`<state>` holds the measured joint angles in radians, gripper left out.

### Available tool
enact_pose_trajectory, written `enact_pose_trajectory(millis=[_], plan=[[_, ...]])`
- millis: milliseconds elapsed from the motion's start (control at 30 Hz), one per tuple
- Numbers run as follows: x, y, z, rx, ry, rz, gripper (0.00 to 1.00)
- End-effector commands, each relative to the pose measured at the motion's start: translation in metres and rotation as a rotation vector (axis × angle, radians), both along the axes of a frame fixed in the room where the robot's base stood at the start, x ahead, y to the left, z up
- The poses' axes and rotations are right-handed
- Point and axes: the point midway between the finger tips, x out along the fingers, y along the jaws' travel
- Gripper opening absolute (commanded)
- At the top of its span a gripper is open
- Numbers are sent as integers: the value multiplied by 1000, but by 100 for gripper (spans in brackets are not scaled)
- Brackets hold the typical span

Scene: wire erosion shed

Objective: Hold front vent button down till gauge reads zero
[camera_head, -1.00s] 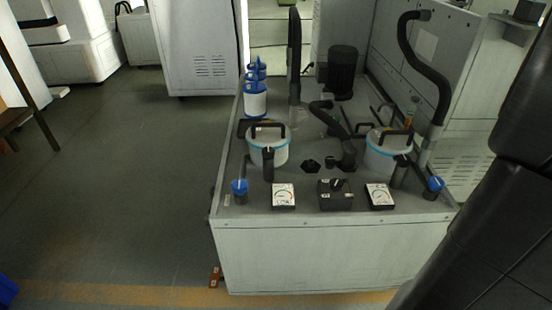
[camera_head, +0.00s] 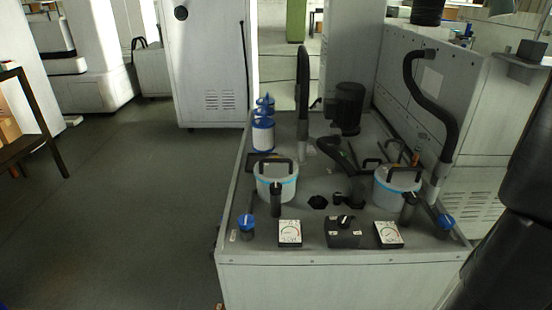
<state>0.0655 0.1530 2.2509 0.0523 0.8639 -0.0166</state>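Two blue-capped buttons stand at the near edge of a grey bench top, one at the left (camera_head: 246,222) and one at the right (camera_head: 446,221). I cannot tell which is the front vent button. A white dial gauge (camera_head: 290,233) sits to the right of the left button, and another gauge (camera_head: 389,234) to the left of the right button. Their readings are too small to make out. My gripper is not in view; black links of my arm show at the right edge, and nothing of mine is seen touching a button.
The bench (camera_head: 340,275) also carries a black knob box (camera_head: 344,231), two lidded pots (camera_head: 276,182) (camera_head: 397,187), blue-and-white bottles (camera_head: 263,132), a dark motor (camera_head: 349,106) and upright black hoses (camera_head: 303,85) (camera_head: 434,100). Open floor (camera_head: 130,210) lies to the left.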

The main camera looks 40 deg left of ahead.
Motion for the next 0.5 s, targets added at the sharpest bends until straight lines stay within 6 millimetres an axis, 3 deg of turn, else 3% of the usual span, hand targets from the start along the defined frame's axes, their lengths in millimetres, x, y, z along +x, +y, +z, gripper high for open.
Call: enact_pose_trajectory(millis=[33, 133, 167, 500], plan=[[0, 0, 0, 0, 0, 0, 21], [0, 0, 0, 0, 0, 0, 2], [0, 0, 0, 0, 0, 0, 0], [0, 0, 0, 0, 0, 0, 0]])
